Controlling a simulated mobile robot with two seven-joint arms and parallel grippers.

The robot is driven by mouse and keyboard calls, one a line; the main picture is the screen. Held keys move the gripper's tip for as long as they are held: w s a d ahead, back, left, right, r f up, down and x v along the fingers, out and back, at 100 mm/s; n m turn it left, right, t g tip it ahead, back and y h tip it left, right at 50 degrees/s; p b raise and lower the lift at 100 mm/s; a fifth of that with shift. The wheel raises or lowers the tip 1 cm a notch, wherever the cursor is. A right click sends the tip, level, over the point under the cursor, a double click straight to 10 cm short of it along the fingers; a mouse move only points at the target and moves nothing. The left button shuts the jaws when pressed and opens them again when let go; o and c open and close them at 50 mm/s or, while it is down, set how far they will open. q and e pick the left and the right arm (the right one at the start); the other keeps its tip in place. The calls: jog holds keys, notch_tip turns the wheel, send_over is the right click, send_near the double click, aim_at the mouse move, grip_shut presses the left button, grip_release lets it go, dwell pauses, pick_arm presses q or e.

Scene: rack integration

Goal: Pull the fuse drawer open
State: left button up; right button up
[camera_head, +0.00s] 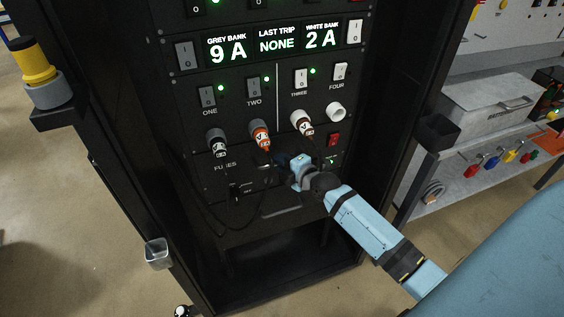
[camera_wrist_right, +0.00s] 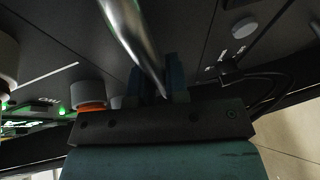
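The fuse drawer front (camera_head: 225,167), marked FUSES, is low on the black rack panel, under the row of plugs. It looks closed in the head view, but cables and my arm cover part of it. My right gripper (camera_head: 293,163) is at the lower panel, and its fingertips are hard to make out there. In the right wrist view, a shiny metal bar (camera_wrist_right: 133,35), which looks like a handle, runs down between the fingers of my right gripper (camera_wrist_right: 161,82). The fingers lie close on both sides of it; I cannot tell whether they grip it. My left gripper is not in view.
A grey plug (camera_head: 217,146), an orange plug (camera_head: 261,138) and a white plug (camera_head: 301,122) sit above, with cables hanging in front of the panel. A red switch (camera_head: 334,139) is to the right. The rack's lower bay (camera_head: 280,262) is empty.

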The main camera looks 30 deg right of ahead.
grip_shut()
jog(key=shift+s, duration=0.15)
jog(key=s+a+p, duration=0.3)
jog(key=s+p, duration=0.2)
jog(key=s, duration=0.9)
jog(key=s+a+p, duration=0.4)
jog(key=s+p, duration=0.2)
jog(key=s, duration=0.8)
jog(key=shift+s+p, duration=0.2)
jog(key=shift+p, duration=0.1)
